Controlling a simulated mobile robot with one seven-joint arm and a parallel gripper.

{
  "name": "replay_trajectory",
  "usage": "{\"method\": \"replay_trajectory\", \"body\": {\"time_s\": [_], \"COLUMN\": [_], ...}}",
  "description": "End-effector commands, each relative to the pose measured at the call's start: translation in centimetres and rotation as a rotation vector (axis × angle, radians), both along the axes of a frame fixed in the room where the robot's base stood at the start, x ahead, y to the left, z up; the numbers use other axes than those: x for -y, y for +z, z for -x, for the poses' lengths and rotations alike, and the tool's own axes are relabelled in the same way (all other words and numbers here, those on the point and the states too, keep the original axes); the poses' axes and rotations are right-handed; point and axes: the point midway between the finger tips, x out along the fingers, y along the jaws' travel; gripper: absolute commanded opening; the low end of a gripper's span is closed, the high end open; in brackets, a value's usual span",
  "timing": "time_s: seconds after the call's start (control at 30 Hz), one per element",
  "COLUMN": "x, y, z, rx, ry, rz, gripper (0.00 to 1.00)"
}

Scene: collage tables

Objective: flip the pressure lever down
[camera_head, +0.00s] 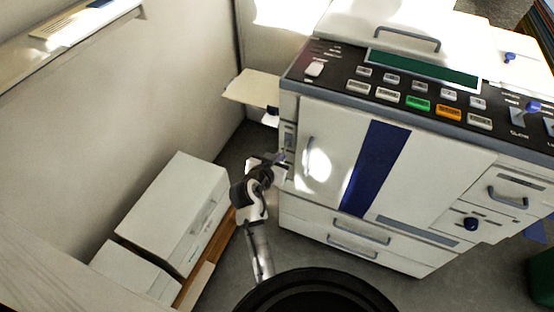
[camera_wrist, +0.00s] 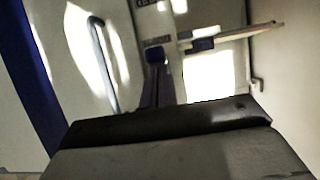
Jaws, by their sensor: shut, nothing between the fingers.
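The white copier (camera_head: 350,150) has a narrow grey strip (camera_head: 289,136) on its left front edge. In the wrist view a small dark-blue piece (camera_wrist: 155,55), which looks like the pressure lever, shows at that strip just past my fingertips. My gripper (camera_head: 282,157) is shut and empty, with its tips close in front of the strip. It also shows in the wrist view as dark narrow fingers (camera_wrist: 158,78). The fingers cover the lower part of the blue piece. I cannot tell whether they touch it or how it is tilted.
A cream side tray (camera_head: 250,88) juts left from the copier above my gripper, with a blue part under it. A curved door handle (camera_head: 308,155) is just right of my gripper. White boxes (camera_head: 175,210) stand at the left. Grey floor lies between.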

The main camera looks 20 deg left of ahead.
Motion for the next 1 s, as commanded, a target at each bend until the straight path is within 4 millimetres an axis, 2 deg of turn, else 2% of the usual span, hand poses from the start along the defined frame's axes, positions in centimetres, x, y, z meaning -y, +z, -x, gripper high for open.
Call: {"method": "replay_trajectory", "body": {"time_s": [0.03,0.37,1.0], "x": [0.1,0.2,0.2], "y": [-1.1,-1.3,1.3], "z": [0.0,0.1,-0.2], "rx": [-0.013,-0.022,-0.016], "ry": [-0.002,-0.003,-0.003], "rz": [0.003,0.004,0.003], "gripper": [0.00,0.00,0.00]}}
